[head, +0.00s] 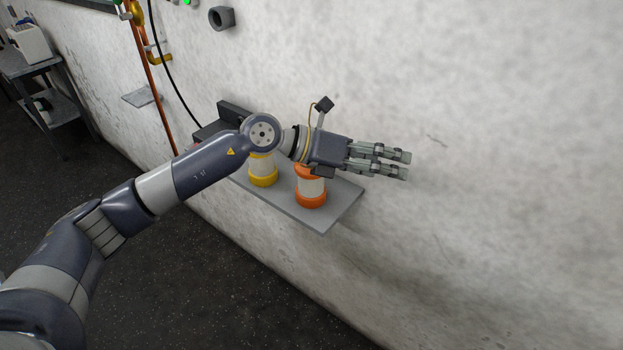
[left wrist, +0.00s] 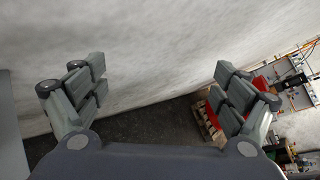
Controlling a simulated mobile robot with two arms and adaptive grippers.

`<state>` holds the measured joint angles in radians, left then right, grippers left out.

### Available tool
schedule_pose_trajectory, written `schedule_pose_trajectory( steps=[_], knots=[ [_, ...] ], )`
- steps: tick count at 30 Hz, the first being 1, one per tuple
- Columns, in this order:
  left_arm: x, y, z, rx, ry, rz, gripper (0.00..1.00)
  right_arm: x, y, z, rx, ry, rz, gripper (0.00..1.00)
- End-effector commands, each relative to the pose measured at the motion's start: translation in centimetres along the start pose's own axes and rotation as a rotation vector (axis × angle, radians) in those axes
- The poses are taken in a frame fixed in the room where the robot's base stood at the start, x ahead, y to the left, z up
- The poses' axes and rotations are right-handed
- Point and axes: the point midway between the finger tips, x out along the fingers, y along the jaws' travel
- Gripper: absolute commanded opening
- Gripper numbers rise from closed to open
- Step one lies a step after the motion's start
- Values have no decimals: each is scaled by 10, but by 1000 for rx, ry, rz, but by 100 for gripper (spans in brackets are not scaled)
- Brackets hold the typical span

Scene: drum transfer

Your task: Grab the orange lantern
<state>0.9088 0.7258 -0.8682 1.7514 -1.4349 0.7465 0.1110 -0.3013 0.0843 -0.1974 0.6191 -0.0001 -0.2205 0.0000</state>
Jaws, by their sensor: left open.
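The orange lantern (head: 311,188) has a white middle and orange ends. It stands upright on a grey wall shelf (head: 338,208), near the shelf's right end. My left gripper (head: 407,165) is open and empty, to the right of the lantern and beyond the shelf's right end in the picture. Its wrist covers the top of the lantern in the head view. In the left wrist view the two fingers of the gripper (left wrist: 160,82) are spread wide with nothing between them, and the lantern is not seen. My right gripper is not in view.
A yellow lantern (head: 263,171) stands on the shelf left of the orange one, partly behind my arm. A dark box (head: 235,112) is at the shelf's far end. The pale wall (head: 500,120) runs behind. A red thing on a pallet (left wrist: 214,108) shows in the left wrist view.

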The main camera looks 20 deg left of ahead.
Motion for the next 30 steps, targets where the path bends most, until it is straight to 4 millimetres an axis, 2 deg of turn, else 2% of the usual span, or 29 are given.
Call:
schedule_pose_trajectory(
  steps=[1, 3, 6, 9, 12, 15, 24, 30],
  knots=[
    [-18, 23, 6, 81, 74, 112, 91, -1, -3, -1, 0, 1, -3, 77],
    [-45, 56, 8, 160, 177, 264, 91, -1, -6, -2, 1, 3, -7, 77],
    [-89, 95, 16, 223, 287, 455, 91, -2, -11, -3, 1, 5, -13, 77],
    [-126, 119, 24, 248, 357, 596, 91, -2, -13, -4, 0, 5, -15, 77],
    [-149, 132, 28, 254, 395, 676, 91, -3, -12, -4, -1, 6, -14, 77],
    [-151, 142, 28, 254, 410, 704, 91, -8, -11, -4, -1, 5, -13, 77],
    [-122, 170, 16, 255, 411, 704, 91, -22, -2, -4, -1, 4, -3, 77],
    [-113, 177, 14, 254, 411, 702, 91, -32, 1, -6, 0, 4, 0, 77]
  ],
)
